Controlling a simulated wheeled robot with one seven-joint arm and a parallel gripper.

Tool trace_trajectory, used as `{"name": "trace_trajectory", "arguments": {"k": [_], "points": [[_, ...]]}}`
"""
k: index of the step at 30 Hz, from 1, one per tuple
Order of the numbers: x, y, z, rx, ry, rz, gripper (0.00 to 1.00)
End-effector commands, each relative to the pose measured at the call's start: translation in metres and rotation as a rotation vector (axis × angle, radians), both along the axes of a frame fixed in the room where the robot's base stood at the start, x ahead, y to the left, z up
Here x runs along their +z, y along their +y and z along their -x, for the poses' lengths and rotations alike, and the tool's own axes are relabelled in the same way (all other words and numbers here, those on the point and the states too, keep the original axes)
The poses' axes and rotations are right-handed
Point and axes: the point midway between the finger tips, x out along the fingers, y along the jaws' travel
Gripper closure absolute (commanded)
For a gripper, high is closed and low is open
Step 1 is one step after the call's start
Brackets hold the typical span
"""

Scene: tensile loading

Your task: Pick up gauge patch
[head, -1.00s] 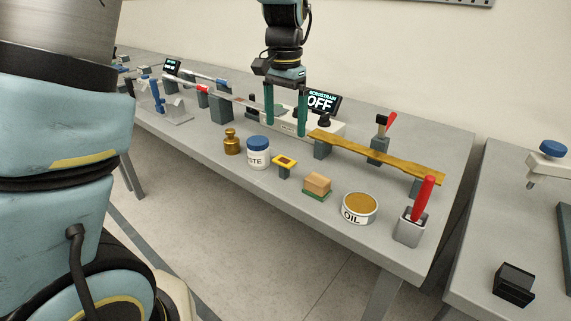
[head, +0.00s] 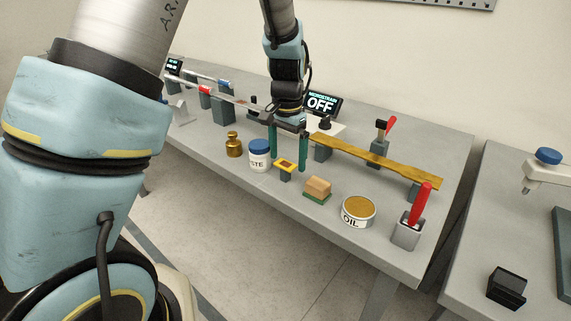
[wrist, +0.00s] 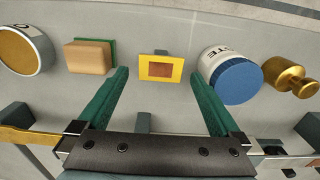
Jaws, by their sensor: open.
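The gauge patch (head: 285,166) is a small yellow square with a red-brown middle. It lies on top of a small grey stand near the front edge of the table. In the wrist view the patch (wrist: 160,69) sits at top centre, beyond and between the fingertips. My gripper (head: 288,162) has two green fingers pointing down, spread apart with nothing between them, just behind the patch in the head view. In the wrist view the gripper (wrist: 160,75) is open, and neither finger appears to touch the patch.
A blue-lidded paste jar (head: 259,154) stands left of the patch, with a brass weight (head: 233,145) beyond it. A sponge block (head: 317,188) and an oil tin (head: 358,211) stand to the right. A long yellow bar (head: 375,158) on grey supports runs behind.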

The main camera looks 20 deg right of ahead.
Motion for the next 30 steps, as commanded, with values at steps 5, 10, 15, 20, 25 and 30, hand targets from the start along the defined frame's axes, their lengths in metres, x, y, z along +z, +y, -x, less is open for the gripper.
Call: {"name": "trace_trajectory", "arguments": {"k": [5,10,15,20,25,30], "points": [[-0.0001,-0.0001,0.0000,0.000,0.000,0.000,0.00],[-0.0020,-0.0001,0.0000,0.000,0.000,0.000,0.00],[-0.0043,0.0001,-0.0001,0.001,0.000,0.000,0.00],[-0.0048,0.0000,-0.0001,0.001,0.000,0.000,0.00],[-0.0047,-0.0001,0.0000,0.001,0.000,0.000,0.02],[-0.0046,-0.0001,0.0000,0.000,0.000,0.000,0.21]]}}
